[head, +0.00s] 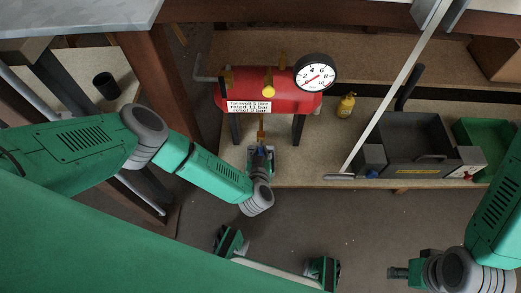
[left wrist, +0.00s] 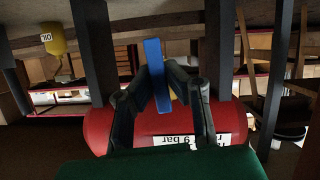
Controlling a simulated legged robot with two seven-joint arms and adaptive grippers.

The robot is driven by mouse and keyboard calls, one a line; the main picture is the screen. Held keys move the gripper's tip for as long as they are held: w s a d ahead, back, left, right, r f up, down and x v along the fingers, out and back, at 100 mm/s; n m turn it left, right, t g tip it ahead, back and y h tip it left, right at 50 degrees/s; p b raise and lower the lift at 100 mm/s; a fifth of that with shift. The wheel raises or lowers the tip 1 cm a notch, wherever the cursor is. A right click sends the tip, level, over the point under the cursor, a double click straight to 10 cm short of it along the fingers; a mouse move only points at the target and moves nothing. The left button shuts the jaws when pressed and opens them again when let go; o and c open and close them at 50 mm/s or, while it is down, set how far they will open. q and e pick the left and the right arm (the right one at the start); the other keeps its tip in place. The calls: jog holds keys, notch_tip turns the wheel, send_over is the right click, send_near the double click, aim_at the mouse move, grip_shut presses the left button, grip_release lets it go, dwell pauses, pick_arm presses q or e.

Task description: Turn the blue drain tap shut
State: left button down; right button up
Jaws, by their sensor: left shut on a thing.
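The red air tank (head: 265,92) lies level on dark legs over a wooden shelf. A brass drain pipe (head: 261,128) hangs below it. My left gripper (head: 260,152) is under the tank at the foot of this pipe. In the left wrist view the blue tap handle (left wrist: 156,70) stands upright in the picture between the fingertips of my left gripper (left wrist: 168,84), which is shut on it. In the head view the gripper mostly hides the handle. The valve body is not clear. My right gripper (head: 398,272) is low at the right, away from the tank; its fingers are not clear.
A round gauge (head: 316,72) and brass fittings sit on the tank. A small yellow bottle (head: 346,105) stands right of it. A dark bin (head: 415,150), a green crate (head: 480,140) and a leaning pole (head: 395,88) are further right. Tank legs flank my left gripper.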

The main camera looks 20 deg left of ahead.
pick_arm(q)
jog(key=shift+d+n+h, duration=0.25)
jog(key=shift+n+h, duration=0.25)
jog(key=shift+n, duration=0.3)
jog(key=shift+d+n+t+h, duration=0.1)
jog(key=shift+n+t+h, duration=0.45)
jog(key=shift+n, duration=0.45)
jog(key=n, duration=0.1)
jog(key=n+t+h+b, duration=0.1)
jog(key=shift+d+r+n+h, duration=0.15)
jog(key=shift+n+h, duration=0.1)
jog(key=shift+n, duration=0.05)
jog(key=shift+d+r+n+t+h, duration=0.15)
jog(key=shift+n+t, duration=0.25)
jog(key=shift+n, duration=0.65)
jog(key=shift+a+r+n+t+h, duration=0.1)
jog(key=shift+n+t+h, duration=0.25)
jog(key=shift+n, duration=0.65)
jog(key=shift+d+r+n+t+h, duration=0.15)
jog(key=shift+n+t, duration=0.35)
jog(key=shift+n, duration=0.55)
jog(key=shift+a, duration=0.1)
jog(key=c, duration=1.6)
grip_release()
jog(key=shift+o, duration=0.2)
jog(key=shift+r, duration=0.1)
jog(key=shift+w, duration=0.1)
